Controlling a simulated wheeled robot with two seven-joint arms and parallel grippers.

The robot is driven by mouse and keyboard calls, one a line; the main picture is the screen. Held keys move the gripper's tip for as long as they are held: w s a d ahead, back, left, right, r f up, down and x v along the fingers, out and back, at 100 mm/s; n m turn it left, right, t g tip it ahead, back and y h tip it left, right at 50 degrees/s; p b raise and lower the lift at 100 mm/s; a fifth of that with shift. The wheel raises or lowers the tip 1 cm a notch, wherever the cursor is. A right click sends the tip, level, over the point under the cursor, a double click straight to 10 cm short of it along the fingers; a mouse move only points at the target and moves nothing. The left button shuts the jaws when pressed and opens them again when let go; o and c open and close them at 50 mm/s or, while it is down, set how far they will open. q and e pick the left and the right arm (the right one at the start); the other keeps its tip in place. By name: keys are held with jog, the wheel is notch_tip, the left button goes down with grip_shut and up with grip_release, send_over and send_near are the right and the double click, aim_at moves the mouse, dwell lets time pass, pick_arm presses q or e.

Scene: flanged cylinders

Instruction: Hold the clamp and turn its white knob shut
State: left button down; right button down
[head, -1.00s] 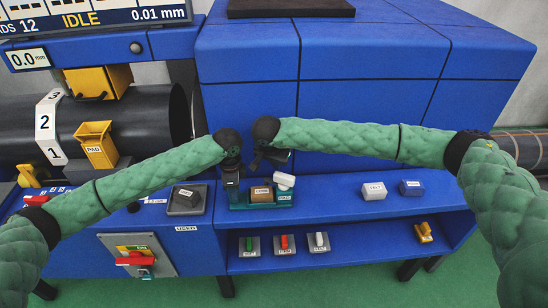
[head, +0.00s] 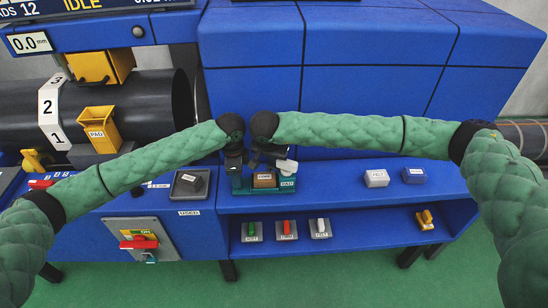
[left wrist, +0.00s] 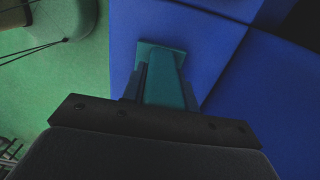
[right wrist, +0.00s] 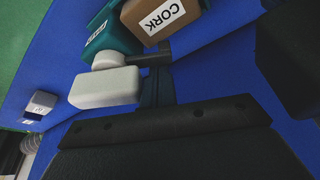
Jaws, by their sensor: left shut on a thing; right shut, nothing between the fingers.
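The clamp (head: 262,189) is a teal holder on the blue shelf, with a brown block labelled CORK (right wrist: 168,16) in it. Its white knob (head: 287,166) sits at the clamp's right end and shows large in the right wrist view (right wrist: 105,88). My left gripper (head: 234,168) is at the clamp's left end. In the left wrist view its fingers are shut on a teal upright part of the clamp (left wrist: 165,82). My right gripper (right wrist: 156,80) is shut and empty, close beside the knob. I cannot tell whether it touches the knob.
White (head: 376,178) and blue (head: 413,175) blocks sit right on the shelf. Several small coloured switches and a yellow piece (head: 426,219) are on the lower shelf. A panel with a red handle (head: 139,243) is at the left. The shelf between clamp and white block is clear.

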aim_at(271, 165)
jog(key=n, duration=0.1)
jog(key=s+a+n+y, duration=0.1)
jog(key=n, duration=0.1)
jog(key=shift+s+n, duration=0.25)
jog(key=shift+n, duration=0.05)
jog(key=shift+w, duration=0.1)
jog(key=w, duration=0.4)
jog(key=v, duration=1)
jog(key=shift+s+d, duration=0.15)
jog(key=shift+d, duration=0.1)
pick_arm(q)
jog(key=c, duration=1)
grip_release()
pick_arm(e)
jog(key=shift+f, duration=0.1)
